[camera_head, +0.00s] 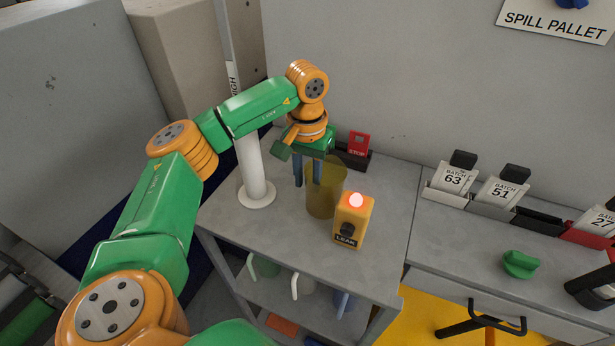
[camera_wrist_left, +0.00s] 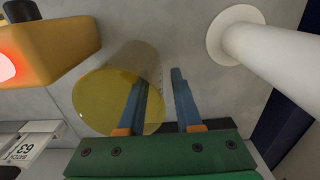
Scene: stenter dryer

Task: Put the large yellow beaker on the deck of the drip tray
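The large yellow beaker (camera_head: 322,196) is see-through and stands upright on the grey bench top, left of the orange leak box. In the left wrist view the beaker (camera_wrist_left: 100,97) shows its round yellow opening. My left gripper (camera_head: 307,178) points down at the beaker's left side, fingers apart. In the wrist view my left gripper (camera_wrist_left: 160,85) has one finger overlapping the beaker and the other just beside it. I cannot tell whether that finger is inside the wall or touches it. I cannot make out the drip tray for certain. My right gripper is not in view.
The orange leak box (camera_head: 351,222) with a lit lamp stands close right of the beaker. A white post (camera_head: 252,170) stands left. A red stop card (camera_head: 358,145) is behind. Mugs (camera_head: 300,284) sit on the shelf below. A yellow surface (camera_head: 425,312) lies low right.

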